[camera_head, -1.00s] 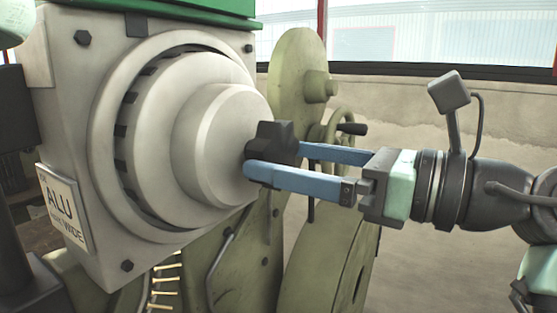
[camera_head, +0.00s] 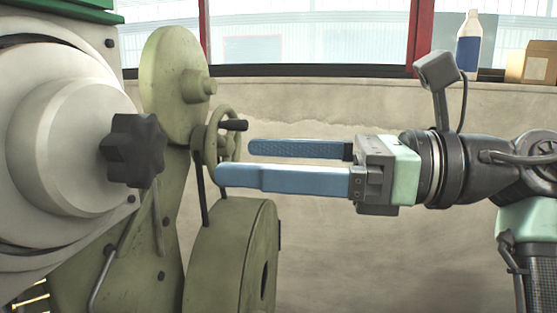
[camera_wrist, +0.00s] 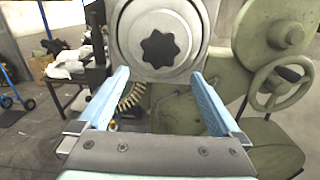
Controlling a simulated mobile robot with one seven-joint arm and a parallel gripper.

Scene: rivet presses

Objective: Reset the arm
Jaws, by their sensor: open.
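My gripper (camera_head: 232,162) has long blue fingers and is open and empty. In the head view it points left, its fingertips apart from a black star-shaped knob (camera_head: 135,151). The knob sits at the centre of a stepped grey disc (camera_head: 60,140) on the press. In the wrist view the knob (camera_wrist: 161,48) shows ahead, above and between the spread fingertips, with nothing between the fingers.
A green press part with a round drum (camera_head: 235,245) and a handwheel (camera_head: 222,140) stands close behind the fingers. A bottle (camera_head: 468,45) and a cardboard box (camera_head: 538,62) stand on the window ledge. A cluttered table (camera_wrist: 75,92) is at left in the wrist view.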

